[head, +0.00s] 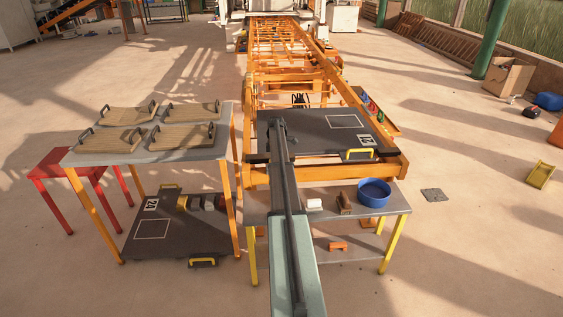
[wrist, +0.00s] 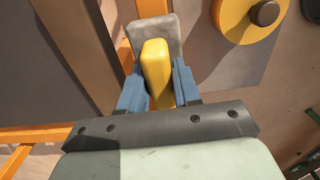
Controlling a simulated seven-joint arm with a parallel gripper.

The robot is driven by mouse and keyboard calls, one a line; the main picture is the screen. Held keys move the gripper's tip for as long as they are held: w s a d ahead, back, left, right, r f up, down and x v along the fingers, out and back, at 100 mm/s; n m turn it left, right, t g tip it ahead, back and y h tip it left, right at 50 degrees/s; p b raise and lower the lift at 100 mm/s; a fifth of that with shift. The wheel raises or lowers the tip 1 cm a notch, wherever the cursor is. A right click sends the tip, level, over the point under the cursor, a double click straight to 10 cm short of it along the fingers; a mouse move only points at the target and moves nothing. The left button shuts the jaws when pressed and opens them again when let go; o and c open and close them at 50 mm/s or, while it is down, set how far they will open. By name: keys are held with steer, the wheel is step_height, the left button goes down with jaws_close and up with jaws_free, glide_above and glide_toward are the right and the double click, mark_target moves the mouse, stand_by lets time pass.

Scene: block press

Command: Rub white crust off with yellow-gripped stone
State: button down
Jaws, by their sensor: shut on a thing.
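My gripper (wrist: 158,88) is shut on the yellow grip of a stone, its blue fingers on either side of the yellow grip (wrist: 157,72). The grey stone (wrist: 154,30) shows beyond the grip in the wrist view. In the head view my arm reaches out over a dark board (head: 315,135) on the orange frame, and the stone cannot be made out there. The board has a white outlined rectangle, a number mark and a yellow handle (head: 360,154). I cannot make out any white crust in either view.
A table (head: 215,150) at left carries several tan boards, with another dark board (head: 178,240) below.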

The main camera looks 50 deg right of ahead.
steer(key=shift+w+a, duration=1.2)
steer(key=shift+s+d, duration=3.95)
step_height(320, 180, up, 8)
steer(key=shift+w+r, duration=0.15)
steer(key=shift+a, duration=0.15)
steer(key=w+a+r+m, duration=0.1)
steer(key=w+a+r, duration=0.15)
steer(key=a, duration=1.15)
steer(key=w+a+r+m, duration=0.15)
steer(key=w+a, duration=0.25)
steer(key=a, duration=0.9)
steer(key=w+a+r+m, duration=0.2)
steer(key=w+a, duration=0.1)
steer(key=a, duration=1.1)
steer(key=s+a+r+m, duration=0.1)
steer(key=s+a, duration=0.2)
steer(key=a, duration=0.8)
steer(key=s+a+r+m, duration=0.1)
steer(key=s+a, duration=0.3)
steer(key=a, duration=0.8)
steer(key=s+a+m, duration=0.2)
steer(key=s+a, duration=0.1)
steer(key=a, duration=0.9)
steer(key=shift+s+a+r+m, duration=0.15)
steer(key=shift+a+r+m, duration=0.05)
steer(key=shift+r+m, duration=0.2)
